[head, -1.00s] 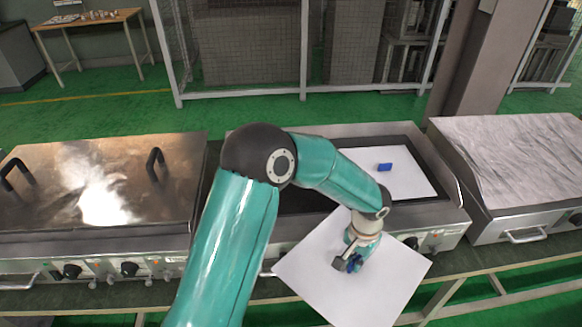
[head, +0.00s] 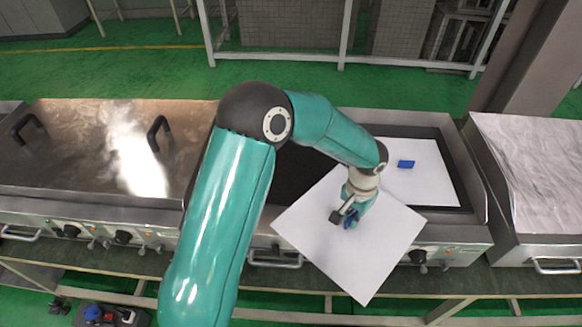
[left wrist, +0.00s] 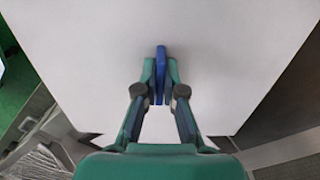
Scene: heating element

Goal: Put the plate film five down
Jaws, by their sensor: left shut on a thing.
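A white square plate film (head: 375,258) hangs under my left gripper (head: 348,219) in the head view, turned like a diamond. It overlaps the front edge of the middle heating unit. In the left wrist view my left gripper (left wrist: 160,85) is shut on the blue handle (left wrist: 161,62) that stands up from the white film (left wrist: 225,45). A second white film (head: 425,178) with a blue handle (head: 406,164) lies on the right part of the dark heating bed (head: 300,176). My left arm hides some of the bed. My right gripper is not in view.
A closed steel lid with black handles (head: 95,150) is to the left. Another unit with a wrinkled silvery top (head: 540,165) is to the right. Knobs and handles line the front (head: 417,256). The bed's left part is dark and bare where visible.

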